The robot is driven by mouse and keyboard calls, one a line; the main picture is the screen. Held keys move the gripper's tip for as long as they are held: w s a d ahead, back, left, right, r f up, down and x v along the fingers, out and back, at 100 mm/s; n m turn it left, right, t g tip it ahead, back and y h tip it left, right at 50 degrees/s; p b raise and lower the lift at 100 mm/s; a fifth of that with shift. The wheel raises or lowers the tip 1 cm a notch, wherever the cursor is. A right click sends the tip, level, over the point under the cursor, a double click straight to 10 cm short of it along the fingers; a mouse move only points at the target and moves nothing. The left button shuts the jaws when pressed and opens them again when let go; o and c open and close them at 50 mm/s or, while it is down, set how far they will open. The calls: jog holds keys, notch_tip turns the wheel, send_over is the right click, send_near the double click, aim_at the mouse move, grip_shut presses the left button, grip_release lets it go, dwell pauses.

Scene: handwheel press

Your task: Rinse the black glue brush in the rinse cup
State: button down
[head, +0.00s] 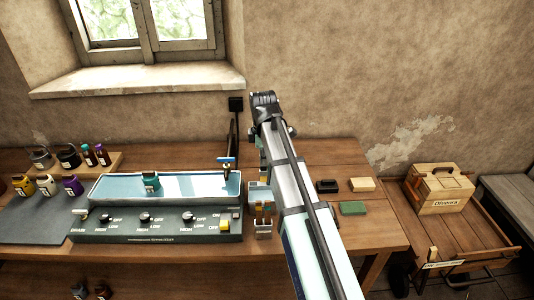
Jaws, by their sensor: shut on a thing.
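My arm rises across the middle of the head view to a dark end above the bench. The arm blocks the view of my fingertips and of anything between them. The black glue brush cannot be made out. A small grey holder (263,232) with brush-like handles (263,210) standing in it is just left of my arm, partly covered by it. I cannot tell which vessel is the rinse cup. A teal jar (151,182) stands in the long water bath (110,197).
A control panel (160,236) with knobs fronts the bath. Several jars, including a yellow one (46,185), stand at the left. A black block (327,186), a cream block (362,185) and a green block (353,208) lie right of my arm. A wooden box (438,188) sits farther right.

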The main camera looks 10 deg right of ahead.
aim_at(262, 171)
jog(key=shift+w+a+f, duration=0.15)
jog(key=shift+a+f, duration=0.05)
jog(key=shift+a, duration=0.2)
jog(key=shift+f+b, duration=0.2)
jog(key=shift+b, duration=0.1)
jog(key=shift+d+f+b, duration=0.1)
jog(key=shift+f+b, duration=1.45)
jog(key=shift+f, duration=0.7)
notch_tip(262, 171, down, 7)
jog(key=b, duration=0.2)
jog(key=shift+r, duration=0.15)
